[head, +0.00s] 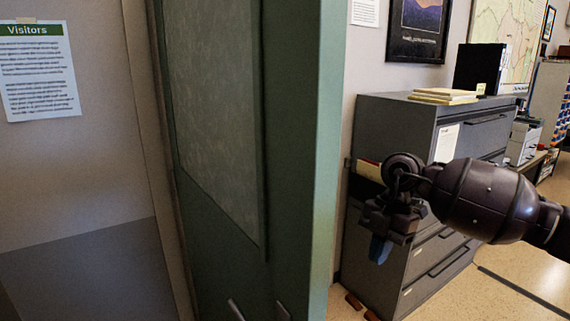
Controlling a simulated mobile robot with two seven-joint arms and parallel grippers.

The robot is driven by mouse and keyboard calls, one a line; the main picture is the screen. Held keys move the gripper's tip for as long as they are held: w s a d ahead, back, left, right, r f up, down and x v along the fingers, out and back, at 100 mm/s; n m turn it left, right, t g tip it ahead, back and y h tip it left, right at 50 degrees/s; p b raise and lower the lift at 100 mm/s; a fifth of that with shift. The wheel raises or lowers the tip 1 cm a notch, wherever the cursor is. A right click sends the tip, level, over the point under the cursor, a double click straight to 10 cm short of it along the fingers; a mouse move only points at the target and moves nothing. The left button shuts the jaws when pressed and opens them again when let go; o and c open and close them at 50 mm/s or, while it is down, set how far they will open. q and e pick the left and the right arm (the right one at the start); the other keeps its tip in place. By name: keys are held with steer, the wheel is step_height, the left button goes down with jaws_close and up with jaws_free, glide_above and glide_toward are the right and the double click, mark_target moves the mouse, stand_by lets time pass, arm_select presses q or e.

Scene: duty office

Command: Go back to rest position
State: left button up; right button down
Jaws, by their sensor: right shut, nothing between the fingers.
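My right arm comes in from the right edge, stretched across the front of a grey filing cabinet. My right gripper (380,250) points downward just right of the green door's edge. It is shut and holds nothing. The green door (295,160) stands open, with a large dull glass panel (215,110) and a metal handle (236,309) low down. A gap shows between the gripper and the door's edge. My left gripper is not in view.
The filing cabinet (390,125) stands behind my right gripper, with papers (442,96) and a black binder (480,68) on top. A Visitors sheet (38,75) hangs on the left wall. Speckled floor (530,265) is clear at the lower right.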

steer(key=s+a+f+y, duration=0.2)
steer(key=s+f+y, duration=0.2)
steer(key=f+y, duration=0.4)
steer(key=s+d+f+m+t+h, duration=0.2)
steer(key=s+d+f+m+t, duration=0.3)
steer(key=d+t, duration=0.4)
steer(key=s+d+f+m+t+h, duration=0.1)
steer(key=s+d+f+m+t, duration=0.2)
steer(key=d+f+m+t, duration=0.65)
steer(key=s+d+f+m+g+h, duration=0.1)
steer(key=s+d+f+g+h, duration=0.25)
steer(key=s+d, duration=0.35)
steer(key=s+d+f+m+g+h, duration=0.1)
steer(key=s+d+f+g+h, duration=0.15)
steer(key=s+d+h, duration=0.3)
steer(key=a+f+m, duration=0.2)
steer(key=a+m, duration=0.2)
steer(key=a, duration=0.6)
steer(key=a+f+m+t+y, duration=0.1)
steer(key=a+m, duration=0.3)
steer(key=a, duration=0.6)
steer(key=shift+w+f, duration=0.2)
steer(key=shift+f, duration=0.45)
steer(key=shift+m, duration=0.25)
